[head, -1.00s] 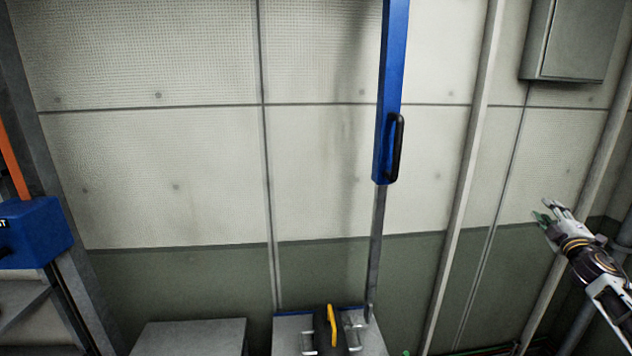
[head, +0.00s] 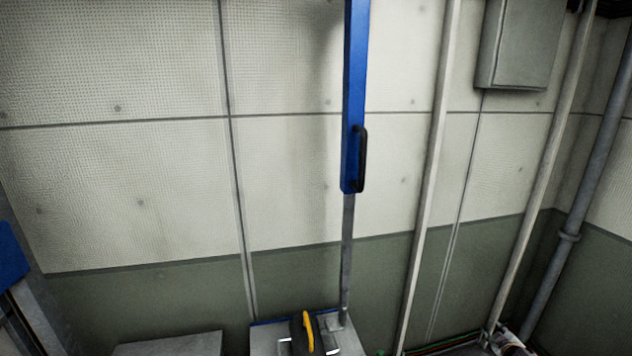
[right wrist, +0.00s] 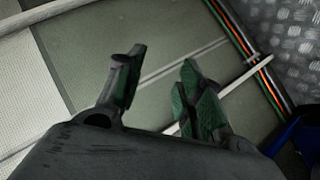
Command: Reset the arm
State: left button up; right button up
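My right gripper (right wrist: 158,88) shows in the right wrist view with its two green-padded fingers spread apart and nothing between them. My left gripper is in neither current view.
A blue post (head: 354,90) with a black handle (head: 361,158) stands before the panelled wall. Below is a machine top with a yellow-handled part (head: 307,333). A grey box (head: 520,42) hangs upper right. Pipes (head: 590,180) run at right. Coloured cables (right wrist: 240,45) line the floor edge.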

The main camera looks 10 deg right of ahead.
jog(key=s+a+f+m+g+y+p, duration=0.1)
jog(key=s+a+f+g+y+p, duration=0.15)
jog(key=s+a+f, duration=0.95)
jog(key=s+a+f+m+g+y+p, duration=0.1)
jog(key=s+a+f+g, duration=0.2)
jog(key=s+a+f, duration=0.7)
pick_arm(q)
notch_tip(320, 180, up, 11)
jog(key=s+d+p, duration=0.1)
jog(key=d+p, duration=0.2)
jog(key=p, duration=0.4)
pick_arm(e)
jog(key=s+a+f+g+y, duration=0.1)
jog(key=s+a+f, duration=0.3)
jog(key=s+a, duration=0.9)
jog(key=s+a+f+g+y, duration=0.2)
jog(key=s+a+f, duration=0.1)
jog(key=s+a, duration=1)
jog(key=shift+s+a+f, duration=0.2)
jog(key=shift+a+f, duration=0.15)
jog(key=shift+a, duration=0.45)
pick_arm(q)
jog(key=shift+f, duration=0.25)
pick_arm(e)
jog(key=shift+f+g+y, duration=0.15)
jog(key=shift+g+y, duration=0.1)
